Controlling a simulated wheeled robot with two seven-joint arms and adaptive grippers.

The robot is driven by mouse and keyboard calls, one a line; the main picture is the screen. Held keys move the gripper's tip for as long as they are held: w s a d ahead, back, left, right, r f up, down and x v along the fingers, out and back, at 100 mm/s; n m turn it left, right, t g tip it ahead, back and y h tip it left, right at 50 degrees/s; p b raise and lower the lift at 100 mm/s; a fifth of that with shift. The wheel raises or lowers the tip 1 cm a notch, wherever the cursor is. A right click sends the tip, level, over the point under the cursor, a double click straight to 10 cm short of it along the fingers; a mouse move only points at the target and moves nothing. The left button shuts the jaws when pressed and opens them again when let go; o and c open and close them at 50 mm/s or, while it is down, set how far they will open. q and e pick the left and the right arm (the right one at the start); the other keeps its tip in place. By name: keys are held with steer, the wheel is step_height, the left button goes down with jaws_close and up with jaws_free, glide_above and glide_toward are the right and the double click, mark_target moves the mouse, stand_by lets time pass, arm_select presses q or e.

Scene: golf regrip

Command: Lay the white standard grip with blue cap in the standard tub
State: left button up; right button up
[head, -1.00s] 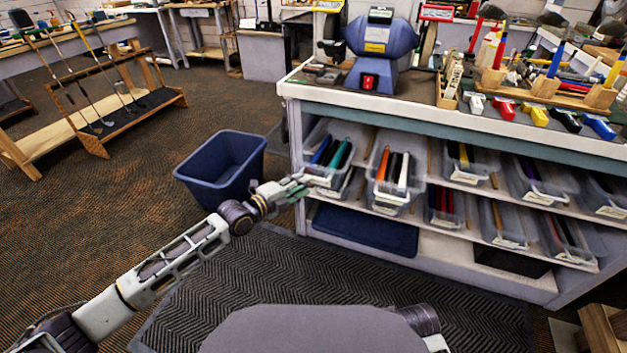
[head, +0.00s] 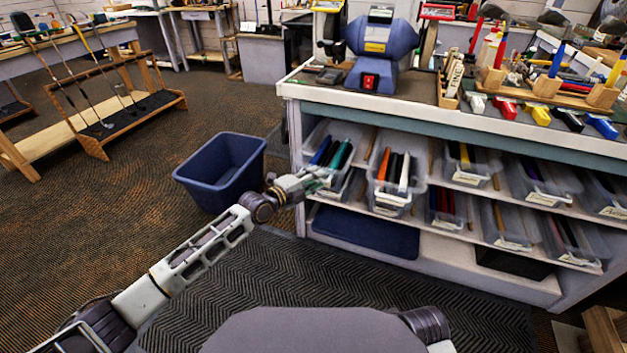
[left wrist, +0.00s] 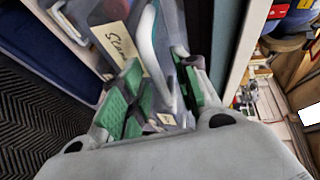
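My left gripper (head: 316,182) is at the front of the upper-left clear tub (head: 345,186) on the shelf. In the left wrist view, the green-padded fingers (left wrist: 160,88) stand apart. A long white curved piece (left wrist: 148,42) shows beyond and between them; I cannot tell whether it is the white grip or a tub edge. The upper-left tub holds blue, dark and teal grips. A white grip (head: 405,172) stands in the neighbouring tub; no blue cap can be made out on it. My right gripper is out of view.
More clear tubs with grips (head: 512,226) fill the two sloping shelves to the right. A blue bin (head: 221,170) stands on the floor left of the bench. The bench top (head: 440,118) overhangs the tubs. The floor mat in front is clear.

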arm_select(q)
jaws_close()
steer(key=shift+s, duration=0.15)
stand_by(0.4)
